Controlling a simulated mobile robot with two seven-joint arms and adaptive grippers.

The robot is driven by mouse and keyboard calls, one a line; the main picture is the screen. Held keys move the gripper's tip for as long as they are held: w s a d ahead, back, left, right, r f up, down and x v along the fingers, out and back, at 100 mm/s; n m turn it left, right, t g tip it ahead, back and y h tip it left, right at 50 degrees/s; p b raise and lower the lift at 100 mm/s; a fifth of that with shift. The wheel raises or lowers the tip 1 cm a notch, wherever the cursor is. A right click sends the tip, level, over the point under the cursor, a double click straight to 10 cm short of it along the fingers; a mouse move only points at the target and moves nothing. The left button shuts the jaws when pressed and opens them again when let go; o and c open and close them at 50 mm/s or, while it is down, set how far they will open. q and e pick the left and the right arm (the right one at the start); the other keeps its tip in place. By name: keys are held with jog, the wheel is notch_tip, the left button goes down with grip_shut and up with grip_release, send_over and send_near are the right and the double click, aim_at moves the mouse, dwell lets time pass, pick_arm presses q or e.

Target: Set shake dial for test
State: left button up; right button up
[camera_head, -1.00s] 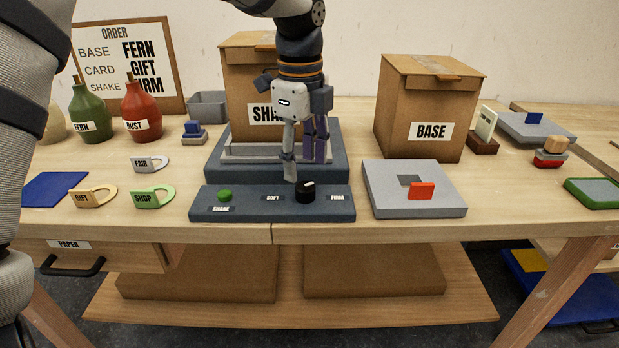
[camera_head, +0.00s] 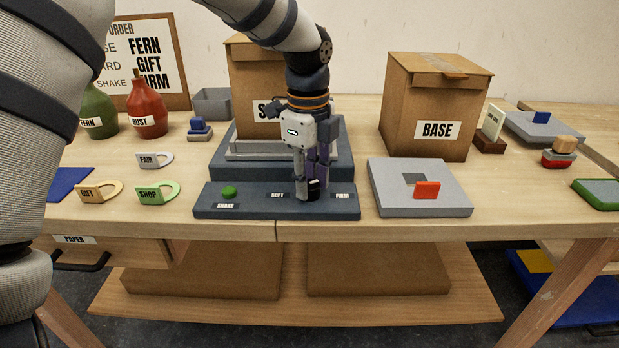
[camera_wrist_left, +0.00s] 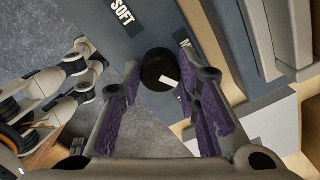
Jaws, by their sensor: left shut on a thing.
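The dark control panel (camera_head: 245,208) lies at the table's front, with a green button marked SHAKE (camera_head: 229,192) at its left and SOFT and FIRM labels. The black shake dial (camera_wrist_left: 154,62) sits between those labels; its white mark points toward the lower right in the wrist view, on the side of a partly hidden label. My left gripper (camera_head: 313,188) points down at the dial, and its fingers are shut on the dial's sides. In the wrist view my right gripper (camera_wrist_left: 90,68) hangs above the floor, fingers apart and empty.
A cardboard box (camera_head: 257,75) stands on the shaker platform (camera_head: 225,165) behind the panel. A BASE box (camera_head: 437,100) and a grey plate with a red tab (camera_head: 455,197) are to the right. The order board (camera_head: 160,45) reads FERN, GIFT, FIRM. Tags and bottles lie left.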

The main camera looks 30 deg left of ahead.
pick_arm(q)
jog(key=shift+n, duration=0.3)
pick_arm(e)
jog(key=shift+w+r, duration=0.1)
pick_arm(q)
jog(key=shift+r+n, duration=0.1)
jog(key=shift+n, duration=0.5)
jog(key=shift+n+p, duration=0.3)
jog(key=shift+n, duration=0.5)
jog(key=n, duration=0.3)
jog(key=shift+n, duration=0.3)
jog(key=n, duration=0.4)
jog(key=shift+n, duration=0.3)
jog(key=n, duration=1.2)
jog(key=shift+c, duration=0.2)
pick_arm(e)
jog(key=shift+w+r, duration=0.35)
jog(key=shift+w, duration=0.05)
pick_arm(q)
jog(key=shift+o, duration=0.2)
jog(key=shift+f+n, duration=0.2)
jog(key=shift+n, duration=0.1)
